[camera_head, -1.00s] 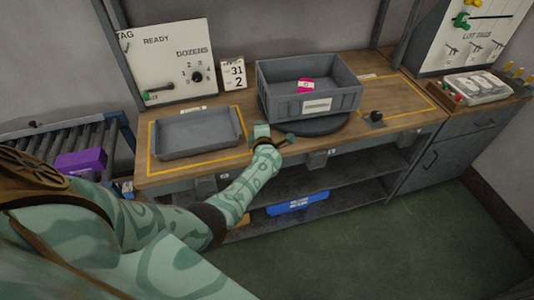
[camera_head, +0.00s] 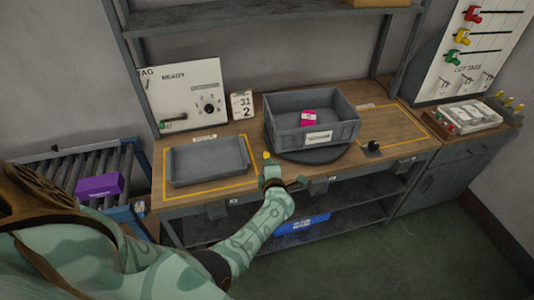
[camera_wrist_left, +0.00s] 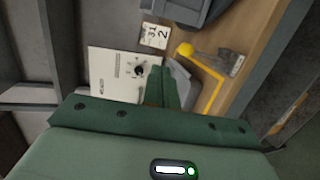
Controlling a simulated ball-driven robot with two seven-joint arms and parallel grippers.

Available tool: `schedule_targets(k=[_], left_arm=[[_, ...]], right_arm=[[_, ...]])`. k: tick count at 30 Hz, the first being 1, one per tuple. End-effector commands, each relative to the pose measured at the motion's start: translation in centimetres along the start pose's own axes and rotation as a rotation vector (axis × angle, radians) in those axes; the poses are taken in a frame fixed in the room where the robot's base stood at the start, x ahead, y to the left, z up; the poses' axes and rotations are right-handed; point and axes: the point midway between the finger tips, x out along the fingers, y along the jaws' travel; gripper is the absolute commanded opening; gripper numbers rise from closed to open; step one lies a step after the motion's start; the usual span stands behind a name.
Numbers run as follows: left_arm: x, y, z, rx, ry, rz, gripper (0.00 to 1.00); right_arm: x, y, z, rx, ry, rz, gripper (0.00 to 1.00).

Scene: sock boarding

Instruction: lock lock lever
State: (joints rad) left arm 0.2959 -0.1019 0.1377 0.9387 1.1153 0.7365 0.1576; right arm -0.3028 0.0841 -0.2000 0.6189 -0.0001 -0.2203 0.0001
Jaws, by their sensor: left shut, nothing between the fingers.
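A lever with a yellow knob (camera_head: 266,155) stands at the table's front edge, left of the turntable (camera_head: 312,153); I take it to be the lock lever. In the left wrist view its yellow knob (camera_wrist_left: 185,49) shows beside a grey metal bracket (camera_wrist_left: 231,63). My left gripper (camera_head: 270,168) is shut and empty, just in front of and below the knob in the head view. In the wrist view its closed fingers (camera_wrist_left: 160,72) end to the left of the knob. I cannot tell whether they touch the lever. My right gripper is not in view.
A grey crate (camera_head: 345,132) with a pink item (camera_head: 309,118) sits on the turntable. A shallow grey tray (camera_head: 208,180) lies to the left inside yellow lines. A black knob (camera_head: 374,146) stands at the right. A white READY board (camera_head: 185,92) stands behind the tray.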

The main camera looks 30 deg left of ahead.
Motion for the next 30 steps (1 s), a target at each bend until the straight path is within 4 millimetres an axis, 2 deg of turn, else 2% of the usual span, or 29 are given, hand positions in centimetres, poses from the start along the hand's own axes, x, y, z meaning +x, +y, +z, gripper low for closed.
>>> schedule_targets(k=[1, 7, 12, 25, 28, 29, 30], left_arm=[[-0.9, 0.8, 0.0, 0.0, -0.001, -0.001, 0.0], [-2.5, 0.9, -0.1, 0.001, 0.0, -0.001, 0.0], [-2.6, 0.8, -0.1, 0.001, 0.0, -0.001, 0.0], [-2.6, 0.8, 0.0, 0.005, -0.003, -0.002, 0.0], [-2.7, 0.7, 1.3, 0.09, -0.071, 0.004, 0.0], [-2.8, 0.6, 2.2, 0.157, -0.118, 0.012, 0.0], [-3.4, -0.2, 3.9, 0.29, -0.21, 0.024, 0.0]], right_arm=[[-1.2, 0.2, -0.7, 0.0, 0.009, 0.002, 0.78], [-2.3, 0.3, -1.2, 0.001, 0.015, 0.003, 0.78], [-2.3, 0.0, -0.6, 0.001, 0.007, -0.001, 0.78], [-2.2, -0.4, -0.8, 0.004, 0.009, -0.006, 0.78], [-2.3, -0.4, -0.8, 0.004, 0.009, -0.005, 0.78], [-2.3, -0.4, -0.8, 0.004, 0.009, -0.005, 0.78], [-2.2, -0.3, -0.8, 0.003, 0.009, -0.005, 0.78]])
